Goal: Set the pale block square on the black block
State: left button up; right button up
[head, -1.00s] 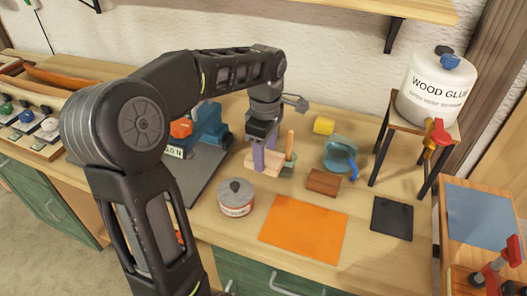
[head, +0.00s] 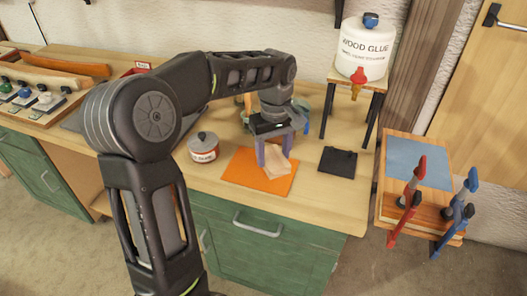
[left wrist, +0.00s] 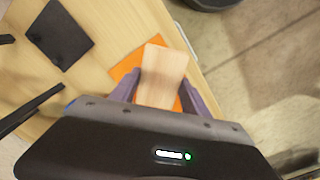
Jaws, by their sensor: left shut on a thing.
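The pale block (head: 275,163) is light wood and is held between the purple fingers of my left gripper (head: 274,152). It looks turned at an angle and sits over the orange sheet; its height above the sheet is hard to tell. In the left wrist view the pale block (left wrist: 162,77) shows between both fingers (left wrist: 163,92), with orange behind it. The black block (head: 338,161) looks low, flat and square. It lies on the bench right of the orange sheet, apart from the pale block, with its top bare. My right gripper is out of view.
The orange sheet (head: 245,175) lies near the bench's front edge. A labelled tin (head: 203,148) stands left of it. A small stand (head: 341,103) with a wood glue jug (head: 366,50) rises behind the black block. Clamps (head: 408,200) stand at the right.

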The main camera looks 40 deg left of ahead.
pick_arm(q)
jog(key=w+d+f+m, duration=0.1)
jog(key=d+m, duration=0.1)
jog(key=w+d+f+m, duration=0.1)
jog(key=d+m, duration=0.1)
jog(key=w+d+f+m, duration=0.1)
jog(key=d+m, duration=0.1)
jog(key=m, duration=0.1)
jog(key=shift+w+d, duration=0.1)
jog(key=shift+d, duration=0.15)
jog(key=d+f+m, duration=0.1)
jog(key=d, duration=0.2)
jog(key=w+d+f+m, duration=0.1)
jog(key=d+m, duration=0.1)
jog(key=d, duration=0.1)
jog(key=d+f+m, duration=0.1)
jog(key=d+m, duration=0.1)
jog(key=d, duration=0.1)
jog(key=shift+w+f, duration=0.2)
jog(key=shift+w, duration=0.15)
jog(key=shift+a, duration=0.1)
